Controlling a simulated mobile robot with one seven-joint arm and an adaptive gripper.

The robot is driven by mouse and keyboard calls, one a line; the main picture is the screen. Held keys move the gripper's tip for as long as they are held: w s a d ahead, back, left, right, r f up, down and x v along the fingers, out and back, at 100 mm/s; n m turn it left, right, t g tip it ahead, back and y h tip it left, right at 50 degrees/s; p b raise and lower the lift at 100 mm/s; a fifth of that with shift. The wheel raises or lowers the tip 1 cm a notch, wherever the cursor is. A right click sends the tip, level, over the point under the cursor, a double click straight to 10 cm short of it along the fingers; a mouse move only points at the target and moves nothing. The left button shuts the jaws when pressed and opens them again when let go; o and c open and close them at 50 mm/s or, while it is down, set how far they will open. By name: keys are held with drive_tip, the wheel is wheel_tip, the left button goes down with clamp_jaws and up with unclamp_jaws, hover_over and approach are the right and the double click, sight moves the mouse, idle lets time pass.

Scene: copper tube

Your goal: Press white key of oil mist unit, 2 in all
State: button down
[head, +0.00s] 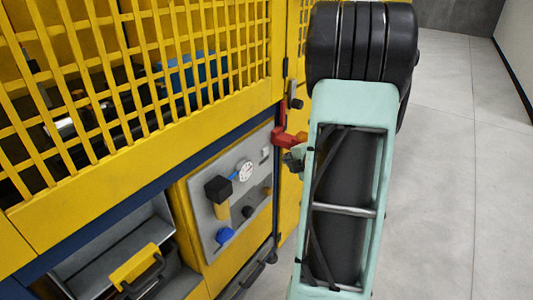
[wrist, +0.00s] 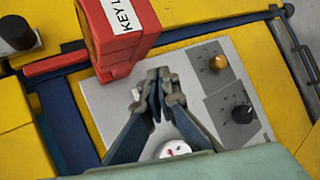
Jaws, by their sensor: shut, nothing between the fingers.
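A grey control panel (head: 240,190), which may be the oil mist unit, is set in the yellow machine front. A small pale square (head: 265,153) near its upper right could be the white key, but it is too small to be sure. My gripper (head: 291,160) is just right of the panel, mostly hidden by my arm. In the wrist view my gripper (wrist: 156,82) is shut and empty, its tips over the grey panel (wrist: 97,112). No white key shows clearly there; the fingers cover part of the panel. I cannot tell whether the tips touch it.
A red block labelled "KEY L" (wrist: 112,35) stands close to the fingertips; a red part (head: 288,137) shows in the head view. A brass knob (wrist: 218,63), a black knob (wrist: 242,114) and a round gauge (wrist: 173,148) surround the gripper. Open floor (head: 450,170) lies right.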

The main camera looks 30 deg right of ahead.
drive_tip(key=shift+w+a+b, duration=0.15)
drive_tip(key=shift+w+a, duration=0.15)
drive_tip(key=shift+w, duration=0.35)
drive_tip(key=shift+w+a+b, duration=0.15)
drive_tip(key=shift+w+a, duration=0.1)
drive_tip(key=shift+w, duration=0.45)
drive_tip(key=shift+w+a+b, duration=0.15)
drive_tip(key=shift+w+a, duration=0.15)
drive_tip(key=shift+w, duration=0.35)
drive_tip(key=shift+w+a, duration=0.15)
drive_tip(key=shift+w, duration=0.25)
drive_tip(key=shift+w+a+b, duration=0.15)
drive_tip(key=shift+w+b, duration=0.15)
drive_tip(key=shift+w, duration=0.05)
idle(0.7)
drive_tip(key=shift+s, duration=0.1)
drive_tip(key=shift+s+d, duration=0.25)
drive_tip(key=shift+s, duration=0.4)
drive_tip(key=shift+s+d, duration=0.1)
drive_tip(key=s, duration=0.1)
drive_tip(key=s+d, duration=0.1)
drive_tip(key=s, duration=0.2)
drive_tip(key=shift+s+d+p, duration=0.2)
drive_tip(key=shift+d+p, duration=0.15)
drive_tip(key=shift+d, duration=0.05)
